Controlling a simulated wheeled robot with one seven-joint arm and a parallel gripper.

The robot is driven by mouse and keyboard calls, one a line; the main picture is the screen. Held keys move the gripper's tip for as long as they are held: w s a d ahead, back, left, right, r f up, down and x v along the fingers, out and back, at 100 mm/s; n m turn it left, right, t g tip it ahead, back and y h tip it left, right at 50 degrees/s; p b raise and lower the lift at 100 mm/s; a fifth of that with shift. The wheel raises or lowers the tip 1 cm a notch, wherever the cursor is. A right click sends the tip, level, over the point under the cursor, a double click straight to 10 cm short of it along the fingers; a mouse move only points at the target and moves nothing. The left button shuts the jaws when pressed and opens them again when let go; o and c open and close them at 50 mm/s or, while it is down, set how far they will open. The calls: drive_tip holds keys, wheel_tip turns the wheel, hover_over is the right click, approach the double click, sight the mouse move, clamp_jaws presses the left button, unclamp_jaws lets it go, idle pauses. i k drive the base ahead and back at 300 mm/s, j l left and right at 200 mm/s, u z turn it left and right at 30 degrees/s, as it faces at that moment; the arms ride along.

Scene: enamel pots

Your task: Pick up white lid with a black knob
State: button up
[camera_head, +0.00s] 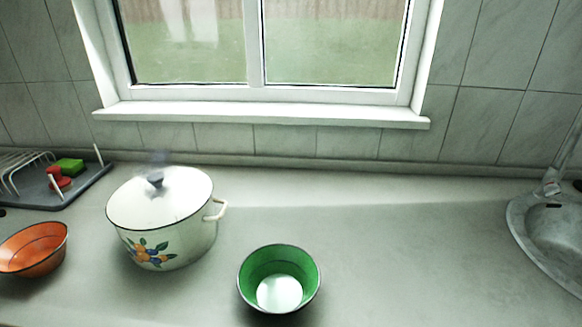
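The white lid (179,197) with a dark rim sits on top of a white enamel pot (196,246). Its black knob (155,180) stands up near the middle of the lid. The pot has a fruit and flower pattern on its front and a white side handle at the right. It stands on the counter at the left of the head view. My gripper is not in view.
An orange bowl (36,249) stands left of the pot, and a green bowl (279,278) to its right. A dark dish rack tray (72,190) is at the back left. A sink (545,235) is at the right. The counter (420,250) between green bowl and sink is clear. A window (265,50) is behind.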

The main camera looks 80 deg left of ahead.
sight(125, 210)
drive_tip(key=k+u, duration=0.15)
drive_tip(key=u, duration=2.85)
